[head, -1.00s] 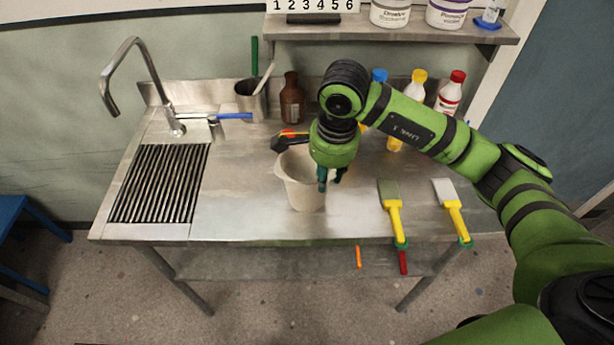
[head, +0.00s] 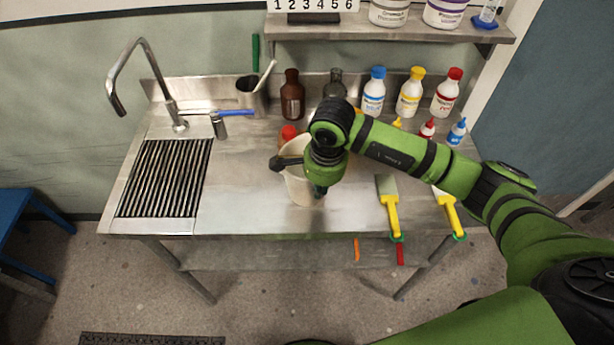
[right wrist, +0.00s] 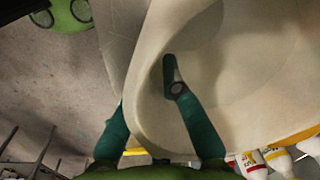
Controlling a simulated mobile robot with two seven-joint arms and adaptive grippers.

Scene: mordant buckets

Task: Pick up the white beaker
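The white beaker (head: 299,187) stands upright on the steel worktop, partly hidden behind my right gripper. My right gripper (head: 320,191) points down at the beaker's right side. In the right wrist view the beaker (right wrist: 245,70) fills much of the picture. There the two green fingers of my right gripper (right wrist: 146,92) are apart and straddle the beaker's wall, one inside the rim and one outside. The outer fingertip is hidden behind the wall. I see no clear sign of both fingers pressing on it. My left gripper is not in view.
A brown bottle (head: 292,97) and several capped bottles (head: 409,95) stand behind. A red-capped container (head: 288,134) is close behind the beaker.

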